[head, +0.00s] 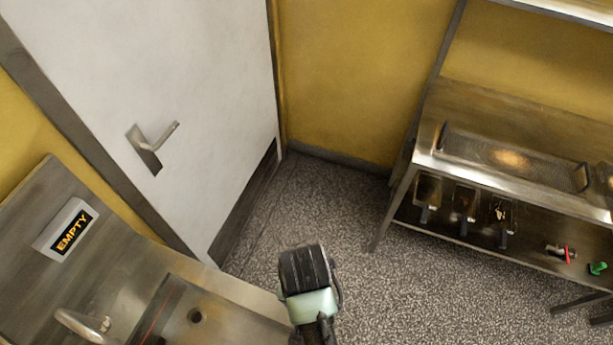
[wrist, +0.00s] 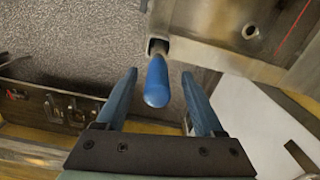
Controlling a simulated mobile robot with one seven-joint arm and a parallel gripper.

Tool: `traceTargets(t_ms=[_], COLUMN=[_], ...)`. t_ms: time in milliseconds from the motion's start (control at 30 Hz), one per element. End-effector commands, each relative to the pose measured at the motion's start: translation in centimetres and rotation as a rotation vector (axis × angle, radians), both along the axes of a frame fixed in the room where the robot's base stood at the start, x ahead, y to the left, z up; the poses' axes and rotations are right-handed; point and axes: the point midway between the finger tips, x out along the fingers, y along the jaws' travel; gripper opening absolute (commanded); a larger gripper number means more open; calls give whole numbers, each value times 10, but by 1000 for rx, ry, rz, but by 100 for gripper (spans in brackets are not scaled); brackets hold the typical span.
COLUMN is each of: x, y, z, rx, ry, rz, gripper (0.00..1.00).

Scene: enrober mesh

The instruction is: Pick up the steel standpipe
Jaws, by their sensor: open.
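I cannot make out a steel standpipe for certain in either view. The steel sink (head: 235,300) is at the lower left of the head view, with a round drain hole (head: 195,315) in its floor. In the wrist view the sink (wrist: 205,25) is at the upper right, its drain hole (wrist: 250,31) visible. My gripper (wrist: 158,76) is open and empty. A blue rounded handle (wrist: 156,85) on a short steel stem by the sink's edge shows between the fingers, apart from both. In the head view my arm's end hides the fingertips.
A tap (head: 85,325) and an "EMPTY" sign (head: 72,232) are at the sink. A white door (head: 190,70) stands behind it. A steel table (head: 440,165) at right bears a mesh tray (head: 510,155); a red-handled fitting (head: 560,252) and a green piece (head: 598,268) lie below. Floor between is clear.

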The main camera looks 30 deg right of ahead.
Motion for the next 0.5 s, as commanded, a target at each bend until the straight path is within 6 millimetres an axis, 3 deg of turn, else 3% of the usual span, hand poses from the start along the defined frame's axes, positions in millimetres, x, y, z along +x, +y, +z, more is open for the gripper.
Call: traceTargets(t_ms=[500], x=[-2], y=[-4], z=[-50], rx=[0], ry=[0], rz=[1], gripper=[69])
